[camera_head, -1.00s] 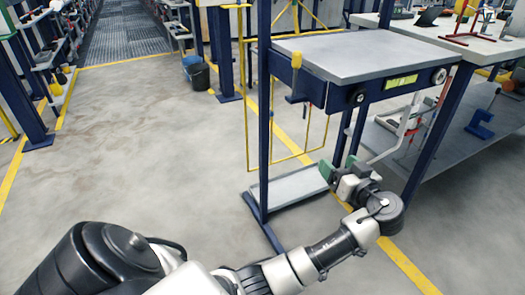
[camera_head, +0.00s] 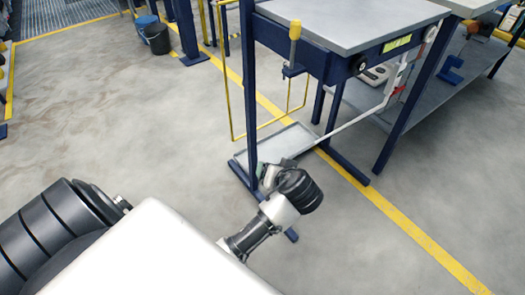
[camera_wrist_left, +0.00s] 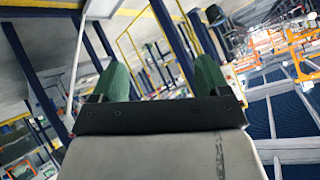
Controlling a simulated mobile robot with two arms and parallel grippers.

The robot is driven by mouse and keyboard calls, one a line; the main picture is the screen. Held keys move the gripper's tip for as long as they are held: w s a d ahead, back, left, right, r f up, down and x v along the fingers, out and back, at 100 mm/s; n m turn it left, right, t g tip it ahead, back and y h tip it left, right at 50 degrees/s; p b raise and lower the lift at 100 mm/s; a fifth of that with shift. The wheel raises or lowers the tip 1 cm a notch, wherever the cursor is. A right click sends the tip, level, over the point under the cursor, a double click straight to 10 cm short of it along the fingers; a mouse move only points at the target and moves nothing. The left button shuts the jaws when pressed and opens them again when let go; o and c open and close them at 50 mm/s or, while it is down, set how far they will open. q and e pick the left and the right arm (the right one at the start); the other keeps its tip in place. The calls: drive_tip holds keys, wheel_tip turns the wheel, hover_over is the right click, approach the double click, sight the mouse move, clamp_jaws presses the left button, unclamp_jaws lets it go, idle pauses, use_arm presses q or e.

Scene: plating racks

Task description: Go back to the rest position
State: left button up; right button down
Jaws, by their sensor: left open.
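My left arm comes in from the lower left in the head view. Its left gripper (camera_head: 272,172) is in front of the blue-framed stand's low shelf, its fingers mostly hidden by the wrist. In the left wrist view the two green fingers of the gripper (camera_wrist_left: 162,76) stand wide apart with nothing held between them. My right gripper is not in view.
A blue-framed stand with a grey top (camera_head: 345,22) and a low grey tray shelf (camera_head: 290,143) stands just beyond the gripper. A workbench's lower shelf (camera_head: 440,92) is at the right. A blue bucket (camera_head: 146,22) and a dark bin (camera_head: 157,40) stand far back. The left floor is clear.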

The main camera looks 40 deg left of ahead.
use_arm(q)
drive_tip(key=shift+s+a+f+h, duration=0.2)
drive_tip(key=shift+s+a+h, duration=0.1)
drive_tip(key=shift+s, duration=0.25)
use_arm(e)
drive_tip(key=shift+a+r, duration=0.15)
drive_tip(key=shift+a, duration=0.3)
